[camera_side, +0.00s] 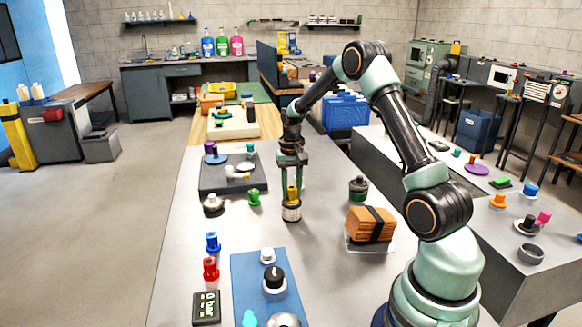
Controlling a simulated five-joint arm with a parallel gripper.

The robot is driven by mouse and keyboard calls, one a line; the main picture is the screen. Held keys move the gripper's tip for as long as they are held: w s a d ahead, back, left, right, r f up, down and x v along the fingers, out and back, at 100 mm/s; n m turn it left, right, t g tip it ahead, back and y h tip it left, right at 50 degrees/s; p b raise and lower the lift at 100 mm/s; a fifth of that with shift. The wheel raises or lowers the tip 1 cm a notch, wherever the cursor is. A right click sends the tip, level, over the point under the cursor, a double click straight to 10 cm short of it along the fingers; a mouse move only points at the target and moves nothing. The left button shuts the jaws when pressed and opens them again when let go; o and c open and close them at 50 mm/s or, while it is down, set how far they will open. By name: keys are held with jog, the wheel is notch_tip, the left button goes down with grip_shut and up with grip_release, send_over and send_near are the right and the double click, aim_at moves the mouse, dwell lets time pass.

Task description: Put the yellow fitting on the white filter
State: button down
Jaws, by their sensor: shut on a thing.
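The yellow fitting (292,194) is upright between the fingers of my gripper (291,180), which points straight down and is shut on it. The white filter (291,212) is a short cylinder with a pale band and dark parts, standing on the grey table. The fitting is directly above the filter in this view, and its lower end appears to meet the filter's top. From this one side I cannot tell whether it is seated or just above. The fingers hide the fitting's upper part.
A strapped orange stack (370,225) is at front right. A blue mat (241,290) with knobs is in front. Bare table surrounds the filter.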

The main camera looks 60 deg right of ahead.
aim_at(292, 188)
jog(key=shift+f, duration=0.1)
jog(key=c, duration=0.6)
grip_release()
notch_tip(292, 188, up, 12)
jog(key=f, duration=0.1)
jog(key=s+a+r+n+t, duration=0.1)
jog(key=a+r+n, duration=0.1)
jog(key=a+r, duration=0.45)
jog(key=s+a+n+t, duration=0.1)
jog(key=s+a+n, duration=0.1)
jog(key=s+a, duration=0.2)
jog(key=s+a+n+t, duration=0.2)
jog(key=s+a, duration=0.2)
jog(key=a, duration=0.3)
jog(key=s+a+r+n+t, duration=0.1)
jog(key=s+a+n, duration=0.2)
jog(key=s+a, duration=0.1)
jog(key=shift+s+a+t, duration=0.1)
jog(key=shift+a+t, duration=0.2)
jog(key=shift+a, duration=0.6)
